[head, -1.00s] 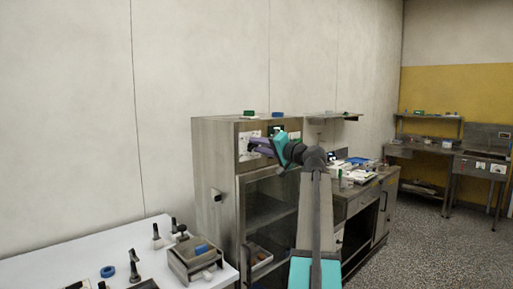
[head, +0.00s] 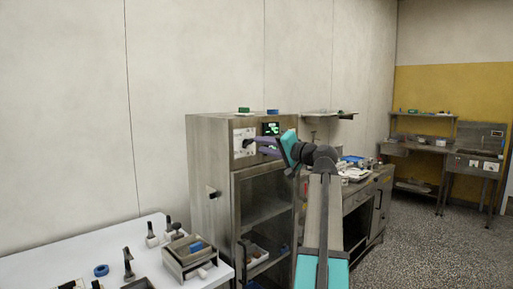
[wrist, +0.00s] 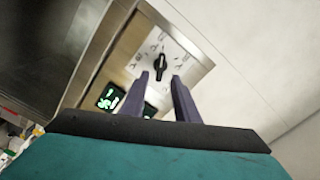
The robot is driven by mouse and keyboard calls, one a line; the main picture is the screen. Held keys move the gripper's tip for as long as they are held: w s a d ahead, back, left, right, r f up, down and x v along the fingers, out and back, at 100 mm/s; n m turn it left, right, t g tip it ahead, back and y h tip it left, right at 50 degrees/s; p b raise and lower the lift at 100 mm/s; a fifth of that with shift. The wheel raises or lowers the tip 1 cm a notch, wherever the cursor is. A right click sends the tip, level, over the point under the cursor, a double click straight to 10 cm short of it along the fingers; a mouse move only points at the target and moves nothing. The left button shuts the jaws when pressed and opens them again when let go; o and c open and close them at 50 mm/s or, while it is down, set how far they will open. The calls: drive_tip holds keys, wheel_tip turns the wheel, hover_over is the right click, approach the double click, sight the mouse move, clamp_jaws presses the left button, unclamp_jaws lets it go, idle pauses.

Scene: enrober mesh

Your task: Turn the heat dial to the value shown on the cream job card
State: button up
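The heat dial is probably the black knob (wrist: 160,66) on a white marked plate (wrist: 176,45) in the wrist view. Its marks are too small to read. In the head view the white plate (head: 238,136) is on the upper front of a steel cabinet, and a dark knob (head: 248,143) shows beside my fingertips. My gripper (wrist: 160,76) is open, its two purple fingers apart and empty. The knob appears just beyond the fingertips, lined up with the gap; I cannot tell whether they touch. My gripper (head: 259,141) also shows in the head view. I cannot make out a cream job card.
A lit green display (wrist: 110,97) is near the dial plate; it also shows in the head view (head: 270,129). The steel cabinet (head: 207,160) has an open shelved bay below. A white table (head: 120,250) with tools is at left. Grey floor is open at right.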

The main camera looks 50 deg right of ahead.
drive_tip(key=s+b, duration=0.1)
drive_tip(key=s, duration=0.7)
drive_tip(key=shift+a, duration=0.25)
drive_tip(key=shift+s+f, duration=0.1)
drive_tip(key=shift+s, duration=0.1)
